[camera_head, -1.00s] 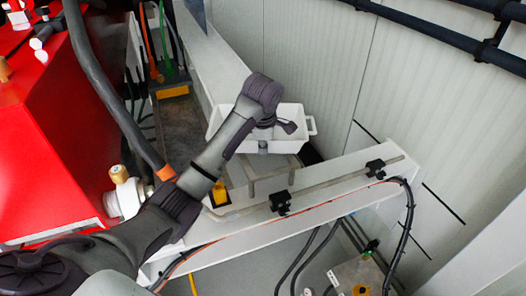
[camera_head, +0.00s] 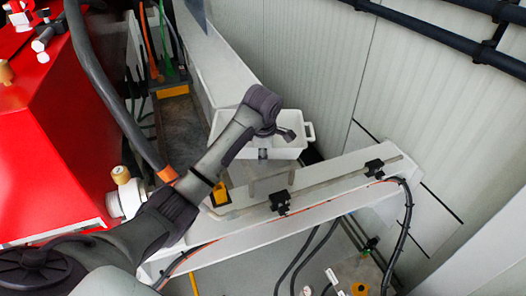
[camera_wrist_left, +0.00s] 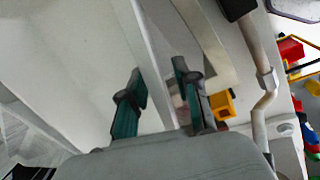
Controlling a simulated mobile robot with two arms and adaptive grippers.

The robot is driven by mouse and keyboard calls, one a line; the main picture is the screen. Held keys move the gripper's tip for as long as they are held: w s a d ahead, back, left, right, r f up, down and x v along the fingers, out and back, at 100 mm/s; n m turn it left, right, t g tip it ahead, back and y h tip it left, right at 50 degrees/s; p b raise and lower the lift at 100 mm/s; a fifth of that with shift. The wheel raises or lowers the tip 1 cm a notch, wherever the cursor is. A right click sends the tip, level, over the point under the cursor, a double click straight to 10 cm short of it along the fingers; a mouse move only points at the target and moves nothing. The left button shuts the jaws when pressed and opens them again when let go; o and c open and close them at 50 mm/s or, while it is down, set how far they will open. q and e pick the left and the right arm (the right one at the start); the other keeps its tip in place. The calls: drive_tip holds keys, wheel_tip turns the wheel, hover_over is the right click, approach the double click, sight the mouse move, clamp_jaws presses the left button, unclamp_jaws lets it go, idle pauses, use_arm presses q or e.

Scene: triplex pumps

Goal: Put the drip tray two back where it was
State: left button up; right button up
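The drip tray, a white rectangular tray with small end handles, shows in the head view (camera_head: 294,151), beside the grey pump base and behind the white beam. It is roughly level. My left gripper (camera_head: 264,144) reaches over it from the left and grips its near wall. In the left wrist view the two teal-padded fingers (camera_wrist_left: 160,82) stand on either side of the tray's wall (camera_wrist_left: 138,38), one inside and one outside. The wrist view leaves a slight gap unclear at the right finger. Whether the tray's underside touches anything is hidden. My right gripper is out of view.
A white beam (camera_head: 330,188) with black clamps (camera_head: 280,201) and a thin pipe crosses in front of the tray. A grey bracket (camera_head: 268,185) lies just below it. A ribbed wall (camera_head: 305,65) stands behind, and a red pump housing (camera_head: 50,150) at left.

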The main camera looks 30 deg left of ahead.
use_arm(q)
drive_tip(key=shift+r+b, duration=0.3)
drive_tip(key=shift+r, duration=0.2)
drive_tip(key=b+v, duration=0.1)
drive_tip(key=v, duration=0.2)
drive_tip(key=shift+d+r, duration=0.1)
drive_tip(key=shift+r, duration=0.15)
drive_tip(key=p+v, duration=0.1)
drive_tip(key=v, duration=0.6)
drive_tip(key=shift+s+r, duration=0.25)
drive_tip(key=shift+r, duration=0.1)
drive_tip(key=shift+d, duration=0.1)
